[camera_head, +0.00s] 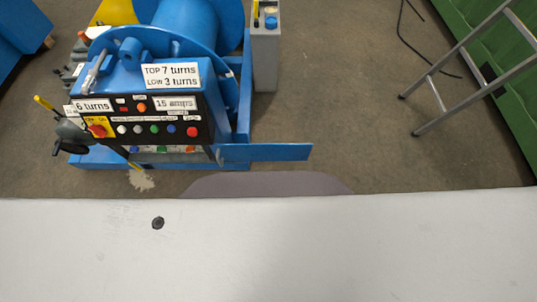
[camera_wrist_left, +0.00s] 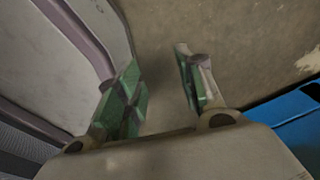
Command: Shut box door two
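The blue machine (camera_head: 140,80) with its control panel stands at the upper left of the head view. A flat blue door (camera_head: 268,152) stands open below the panel's right end, sticking out to the right. The opening under the panel shows a few coloured buttons (camera_head: 190,149). My left gripper (camera_wrist_left: 158,95) shows in the left wrist view with its green-padded fingers apart and nothing between them, above the floor. I cannot make out either gripper in the head view.
A blue surface (camera_wrist_left: 290,115) lies at the right edge of the left wrist view. A metal ladder (camera_head: 470,65) stands at the right. Floor (camera_head: 370,140) right of the door is clear.

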